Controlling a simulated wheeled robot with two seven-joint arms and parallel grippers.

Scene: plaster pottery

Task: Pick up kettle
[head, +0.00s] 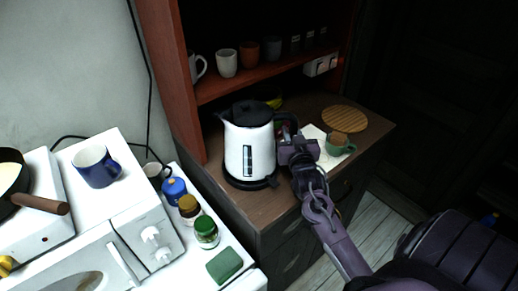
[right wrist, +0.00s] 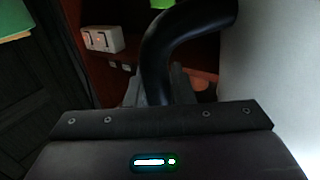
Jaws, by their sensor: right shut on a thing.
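The white kettle (head: 247,150) with a black lid and black base stands upright on the wooden cabinet top. Its black handle is on its right side, and my right gripper (head: 287,143) is there. In the right wrist view the curved black handle (right wrist: 168,55) passes between the fingers, and the white kettle body (right wrist: 268,60) fills the right side. My right gripper is shut on the handle. The fingertips are mostly hidden behind the handle. My left gripper is not in view.
A green cup (head: 338,145) on a white sheet and a round wooden board (head: 344,119) lie right of the kettle. A shelf (head: 262,76) with several cups overhangs behind it. A white counter with a blue mug (head: 97,168) and jars is at left.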

